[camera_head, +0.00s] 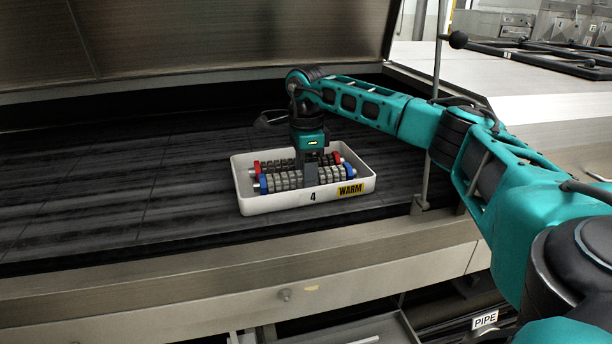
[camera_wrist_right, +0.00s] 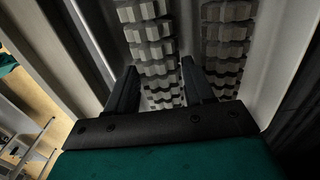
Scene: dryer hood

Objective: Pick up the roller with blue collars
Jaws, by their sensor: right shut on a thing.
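The roller with blue collars (camera_head: 285,181) lies in the front part of a white tray, with a blue collar near each end and ridged grey segments between. My right gripper (camera_head: 309,178) reaches down into the tray and is shut on this roller near its middle. In the right wrist view, the gripper's two dark fingers (camera_wrist_right: 160,88) stand on either side of a ridged roller (camera_wrist_right: 153,45); its collars are out of that view. My left gripper is not in view.
A roller with red collars (camera_head: 257,166) lies behind it in the tray. The white tray (camera_head: 290,201), marked "4" and "WARM", stands on a dark slatted bed (camera_head: 110,190) under a raised metal hood (camera_head: 230,35). A thin upright rod (camera_head: 432,110) stands right of the tray. The bed to the left is clear.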

